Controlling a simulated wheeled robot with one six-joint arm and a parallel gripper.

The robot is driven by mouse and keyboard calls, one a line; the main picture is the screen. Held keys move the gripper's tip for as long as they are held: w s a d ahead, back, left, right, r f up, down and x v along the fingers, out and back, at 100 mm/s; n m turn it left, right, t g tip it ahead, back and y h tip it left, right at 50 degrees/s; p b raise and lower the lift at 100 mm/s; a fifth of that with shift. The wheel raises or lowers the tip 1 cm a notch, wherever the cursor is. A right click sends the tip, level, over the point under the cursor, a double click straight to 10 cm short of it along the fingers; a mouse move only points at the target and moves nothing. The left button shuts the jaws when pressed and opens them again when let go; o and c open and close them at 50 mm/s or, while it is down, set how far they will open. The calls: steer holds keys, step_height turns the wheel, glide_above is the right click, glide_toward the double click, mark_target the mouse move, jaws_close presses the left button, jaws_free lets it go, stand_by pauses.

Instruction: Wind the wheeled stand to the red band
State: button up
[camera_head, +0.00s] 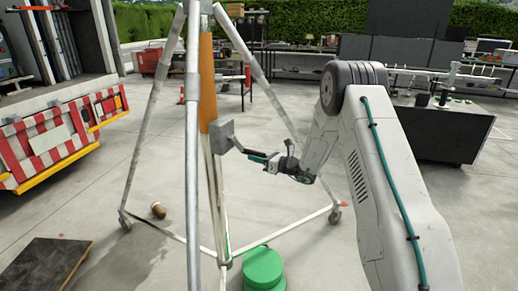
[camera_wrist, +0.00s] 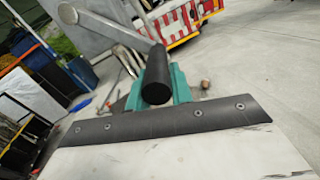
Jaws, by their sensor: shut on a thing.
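The wheeled stand (camera_head: 193,130) is a tall frame of grey poles with splayed legs and castors. An orange section (camera_head: 207,85) shows on its mast; I cannot make out a separate red band. A grey winch box (camera_head: 221,137) sits on the mast below the orange section. Its grey crank arm (camera_wrist: 105,18) carries a black handle (camera_wrist: 157,80), seen end-on in the wrist view. My gripper (camera_head: 268,160), with teal fingers, is shut on this handle, to the right of the winch box. In the head view the fingers mostly hide the handle.
A green round weight (camera_head: 263,268) stands by the stand's foot. A brown ball-like thing (camera_head: 158,211) lies on the floor at left, near a dark board (camera_head: 45,265). A red-and-white striped truck rear (camera_head: 60,135) is at left. Workbenches (camera_head: 435,130) stand behind.

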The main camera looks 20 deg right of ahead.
steer(key=shift+s+a+f, duration=0.35)
steer(key=shift+s+a, duration=0.1)
steer(key=shift+a, duration=0.15)
steer(key=shift+o, duration=1.1)
steer(key=shift+s+a+f, duration=0.2)
steer(key=shift+s+a, duration=0.6)
steer(key=shift+a, duration=0.25)
steer(key=shift+o, duration=1)
steer(key=shift+s+a, duration=0.2)
steer(key=shift+a, duration=0.05)
steer(key=shift+o, duration=1.2)
steer(key=shift+r, duration=0.5)
steer(key=shift+o, duration=0.4)
steer(key=shift+r, duration=0.3)
steer(key=shift+w+d+r, duration=0.1)
steer(key=shift+w+r, duration=0.05)
steer(key=shift+r, duration=0.1)
steer(key=c, duration=0.3)
jaws_close()
steer(key=o, duration=0.6)
jaws_free()
steer(key=shift+d+f, duration=0.1)
steer(key=shift+f, duration=0.1)
